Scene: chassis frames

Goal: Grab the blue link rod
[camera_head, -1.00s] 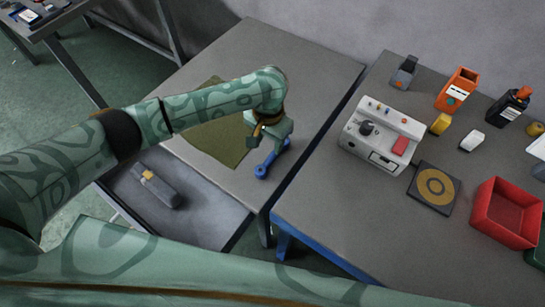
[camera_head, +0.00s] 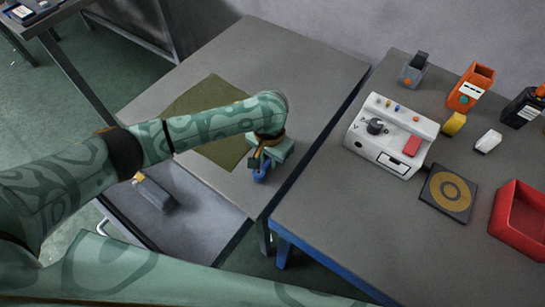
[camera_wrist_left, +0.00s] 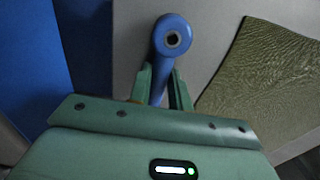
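The blue link rod (camera_head: 262,172) is on the left worktable. In the head view only its near end shows, and the rest is hidden by my left gripper (camera_head: 268,155), which is right over it. In the left wrist view the rod's round end with its hole (camera_wrist_left: 172,40) sticks out past the fingertips. The rod's shank runs between the two fingers of my left gripper (camera_wrist_left: 161,84), which sit close against both its sides, so the gripper looks shut on it. My right gripper is in no view.
An olive mat (camera_head: 209,100) lies on the left table (camera_head: 316,62). A gap separates this from the right table (camera_head: 330,225), which carries a white device (camera_head: 390,135), a dark square plate (camera_head: 448,193) and a red bin (camera_head: 520,218). A grey tool (camera_head: 155,192) lies on a lower surface.

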